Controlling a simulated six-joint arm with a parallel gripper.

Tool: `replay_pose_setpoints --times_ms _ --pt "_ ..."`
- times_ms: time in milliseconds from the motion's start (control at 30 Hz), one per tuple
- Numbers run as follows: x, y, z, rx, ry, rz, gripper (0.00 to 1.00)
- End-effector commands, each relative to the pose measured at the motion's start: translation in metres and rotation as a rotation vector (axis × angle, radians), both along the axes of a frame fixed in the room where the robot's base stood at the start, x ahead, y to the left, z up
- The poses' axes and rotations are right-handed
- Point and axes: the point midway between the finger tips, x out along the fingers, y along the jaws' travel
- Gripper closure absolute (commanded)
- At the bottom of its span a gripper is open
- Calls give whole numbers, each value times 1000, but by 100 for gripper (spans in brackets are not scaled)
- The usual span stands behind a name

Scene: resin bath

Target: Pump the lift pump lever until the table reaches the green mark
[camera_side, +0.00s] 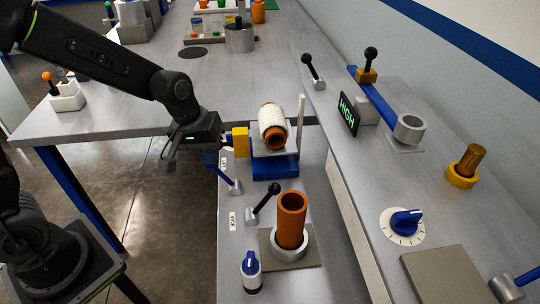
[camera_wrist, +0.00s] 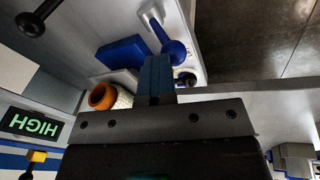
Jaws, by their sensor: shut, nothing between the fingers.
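The lift pump lever (camera_side: 226,178) is a blue rod on a silver pivot, slanting up and left towards my gripper. In the wrist view the lever's blue knob (camera_wrist: 174,49) is close beyond my gripper's blue fingertips (camera_wrist: 155,62). The fingers are shut with nothing between them; I cannot tell whether they touch the knob. The lift table (camera_side: 262,153) is a pale plate above a blue base (camera_side: 268,167), which also shows in the wrist view (camera_wrist: 123,52). It carries a white-wrapped orange roll (camera_side: 272,125). A pale upright post (camera_side: 300,124) stands beside it; I cannot make out a green mark.
A black-knobbed lever (camera_side: 263,203), an orange cylinder (camera_side: 291,219) in a ring and a blue-topped knob (camera_side: 250,272) are nearer the camera. A lit HIGH sign (camera_side: 348,114) stands right of the table. A yellow block (camera_side: 240,142) is close by my gripper.

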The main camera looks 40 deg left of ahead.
Motion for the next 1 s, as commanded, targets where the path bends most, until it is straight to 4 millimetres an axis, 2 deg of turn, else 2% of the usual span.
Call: replay_pose_setpoints --times_ms 667,833,1000 --pt "-7 5 -5 4 16 -2 100" --pt "-11 9 6 4 10 0 100" --pt "-22 19 33 2 0 2 100"
